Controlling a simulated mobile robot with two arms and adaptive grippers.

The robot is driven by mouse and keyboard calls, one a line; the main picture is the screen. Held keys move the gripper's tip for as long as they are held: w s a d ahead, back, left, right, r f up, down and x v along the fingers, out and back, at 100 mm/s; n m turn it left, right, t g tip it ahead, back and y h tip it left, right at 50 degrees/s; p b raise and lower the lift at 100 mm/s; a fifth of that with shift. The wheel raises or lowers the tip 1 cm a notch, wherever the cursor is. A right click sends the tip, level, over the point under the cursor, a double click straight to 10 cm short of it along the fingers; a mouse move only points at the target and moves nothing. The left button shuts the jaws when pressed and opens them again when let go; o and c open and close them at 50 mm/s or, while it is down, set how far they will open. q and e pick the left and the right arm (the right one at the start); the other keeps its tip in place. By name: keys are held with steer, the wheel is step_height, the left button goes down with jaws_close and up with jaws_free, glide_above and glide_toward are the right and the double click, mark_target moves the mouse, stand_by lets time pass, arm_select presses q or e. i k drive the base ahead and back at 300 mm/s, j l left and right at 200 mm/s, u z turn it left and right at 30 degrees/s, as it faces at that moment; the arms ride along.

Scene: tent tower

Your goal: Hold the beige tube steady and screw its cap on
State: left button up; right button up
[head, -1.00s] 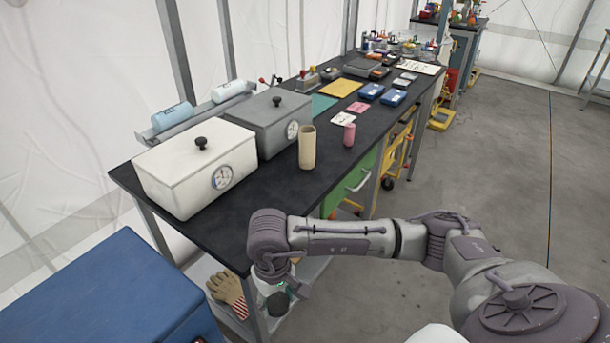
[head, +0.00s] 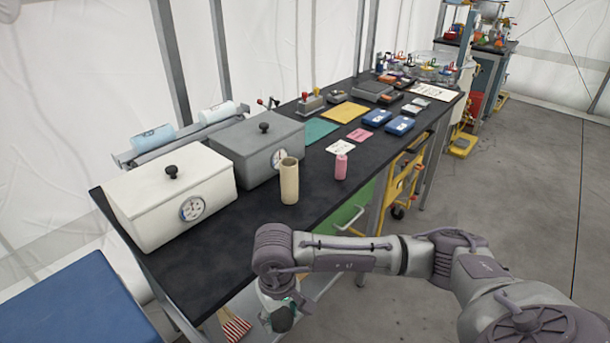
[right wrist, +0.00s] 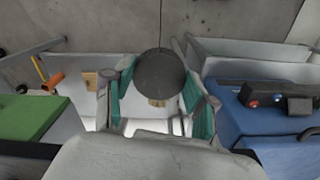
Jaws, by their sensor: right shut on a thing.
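The beige tube (head: 289,182) stands upright on the black bench top in the head view. Its upper end is open and uncapped. My right gripper (head: 281,302) hangs low beside the front edge of the bench, nearer to me than the tube and well apart from it. It is shut on a dark round piece (head: 284,319) that looks like the cap. In the right wrist view the dark cap (right wrist: 160,75) sits between the teal fingertips of my right gripper (right wrist: 158,98). My left gripper is not in view.
A pink tube (head: 341,167) stands right of the beige one. A white box (head: 160,215) and a grey box (head: 240,155), both lidded with dials, stand to the left. A blue surface (head: 75,310) is at lower left. The bench front (head: 240,245) is clear.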

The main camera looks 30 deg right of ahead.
mark_target(289, 181)
steer(key=l+u, duration=0.1)
steer(key=l, duration=0.45)
steer(key=l+u, duration=0.1)
steer(key=l, duration=0.4)
steer(key=k+l+u, duration=0.1)
steer(key=l, duration=0.45)
steer(key=k+l+u, duration=0.1)
steer(key=l, duration=0.95)
steer(key=k+u, duration=0.05)
